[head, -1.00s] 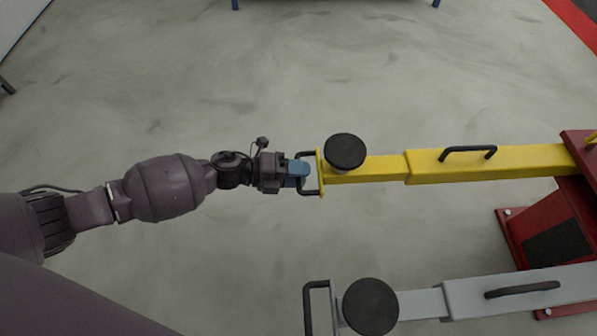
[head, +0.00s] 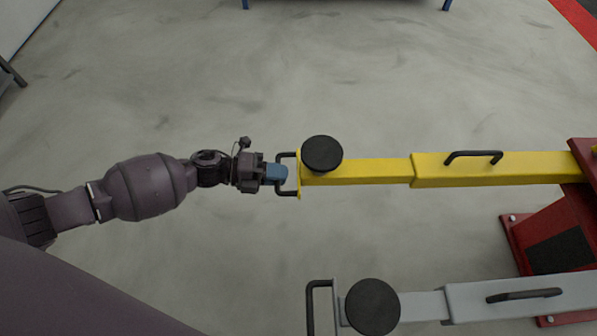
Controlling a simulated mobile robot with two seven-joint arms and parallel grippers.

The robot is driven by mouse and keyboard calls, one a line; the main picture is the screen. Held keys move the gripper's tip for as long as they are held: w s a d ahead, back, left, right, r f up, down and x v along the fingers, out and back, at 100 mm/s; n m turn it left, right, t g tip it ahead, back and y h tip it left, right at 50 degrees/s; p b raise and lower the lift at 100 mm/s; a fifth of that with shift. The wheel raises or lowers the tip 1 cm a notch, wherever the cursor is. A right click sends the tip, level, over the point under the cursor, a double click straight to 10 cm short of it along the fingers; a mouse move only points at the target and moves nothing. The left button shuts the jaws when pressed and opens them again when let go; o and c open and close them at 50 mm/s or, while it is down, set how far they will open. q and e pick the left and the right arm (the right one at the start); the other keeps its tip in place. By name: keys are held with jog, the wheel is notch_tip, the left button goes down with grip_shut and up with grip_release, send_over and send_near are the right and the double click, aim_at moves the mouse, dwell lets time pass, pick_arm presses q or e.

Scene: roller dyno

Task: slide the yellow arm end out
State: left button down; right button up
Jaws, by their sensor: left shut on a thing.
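The yellow arm end (head: 370,172) is the thinner inner section of the yellow lift arm, reaching left out of the thicker yellow sleeve (head: 500,168). It carries a round black pad (head: 322,155) and an end plate with a black D-shaped handle (head: 284,157) at its left end. My left gripper (head: 277,174) is shut on this handle, its blue fingers covering the middle of the bar. A good length of the inner section shows between pad and sleeve. My right gripper is not in view.
A parallel grey arm (head: 420,306) with its own black pad (head: 372,307) and handle (head: 312,308) lies below in the picture. A red post base (head: 580,200) stands at the right. The grey floor left of and above the yellow arm is clear.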

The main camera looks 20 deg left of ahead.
pick_arm(q)
jog(key=f+v, duration=0.2)
jog(key=v, duration=0.7)
jog(key=shift+a, duration=0.25)
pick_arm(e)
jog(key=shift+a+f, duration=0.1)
pick_arm(q)
jog(key=shift+s, duration=0.1)
jog(key=c, duration=1.1)
grip_release()
jog(key=shift+c, duration=0.2)
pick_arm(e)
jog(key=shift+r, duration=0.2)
pick_arm(q)
jog(key=p+v, duration=0.1)
jog(key=v, duration=1)
jog(key=shift+p, duration=0.4)
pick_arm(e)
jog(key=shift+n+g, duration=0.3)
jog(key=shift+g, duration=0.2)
pick_arm(q)
jog(key=shift+d, duration=0.1)
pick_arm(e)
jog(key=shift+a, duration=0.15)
